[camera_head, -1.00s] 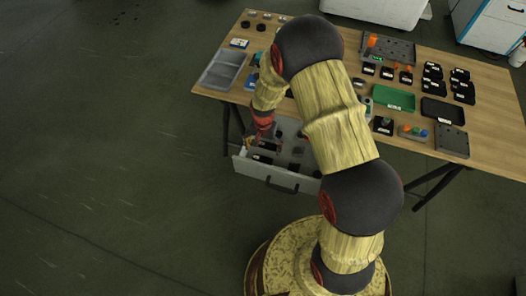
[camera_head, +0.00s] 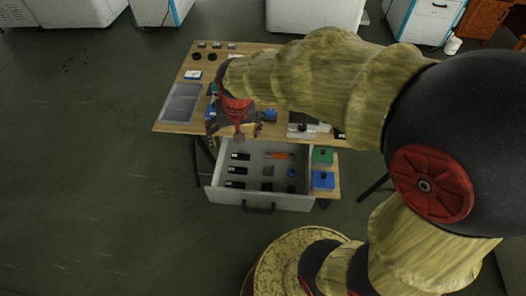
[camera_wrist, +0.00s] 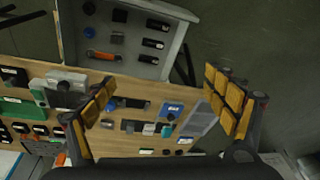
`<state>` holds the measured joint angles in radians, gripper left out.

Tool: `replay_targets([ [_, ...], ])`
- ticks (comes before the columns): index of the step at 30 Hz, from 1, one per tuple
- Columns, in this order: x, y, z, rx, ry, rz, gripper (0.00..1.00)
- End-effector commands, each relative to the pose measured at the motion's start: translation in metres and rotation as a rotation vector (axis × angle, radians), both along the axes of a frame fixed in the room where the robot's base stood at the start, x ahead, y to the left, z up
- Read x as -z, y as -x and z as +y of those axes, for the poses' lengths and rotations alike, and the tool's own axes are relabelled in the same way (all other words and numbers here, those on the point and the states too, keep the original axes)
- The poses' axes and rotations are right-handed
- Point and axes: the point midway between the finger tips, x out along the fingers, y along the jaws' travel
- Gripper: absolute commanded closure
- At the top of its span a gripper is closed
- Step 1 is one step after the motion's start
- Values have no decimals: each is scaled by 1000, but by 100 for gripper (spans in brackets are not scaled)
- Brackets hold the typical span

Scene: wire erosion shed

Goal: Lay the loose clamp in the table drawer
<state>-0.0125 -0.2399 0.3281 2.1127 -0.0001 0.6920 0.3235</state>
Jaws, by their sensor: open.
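The open table drawer (camera_head: 258,199) sticks out from the front of the table; it also shows at the top of the wrist view (camera_wrist: 174,48). In it lie several black pieces, an orange-handled piece (camera_head: 279,156) and small blue and grey parts. My gripper (camera_head: 238,130) is open with nothing between its fingers, above the table's front edge by the drawer's back. In the wrist view, my spread fingers (camera_wrist: 160,80) frame a strip of table with a blue piece (camera_wrist: 171,110) and dark and teal pieces (camera_wrist: 135,127). I cannot tell which piece is the loose clamp.
The wooden table (camera_head: 172,112) holds a grey tray (camera_head: 182,102) at its left and small items at the back. A green block (camera_head: 322,155) and a blue block (camera_head: 323,179) stand right of the drawer. My arm hides much of the table's right. The floor at left is clear.

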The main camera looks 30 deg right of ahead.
Motion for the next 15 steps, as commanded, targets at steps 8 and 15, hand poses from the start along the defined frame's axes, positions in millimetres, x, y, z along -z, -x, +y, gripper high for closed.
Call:
replay_targets([
  [8,-91,93,-4,-166,56,-147,14],
  [15,-117,153,-5,-265,103,-226,14],
])
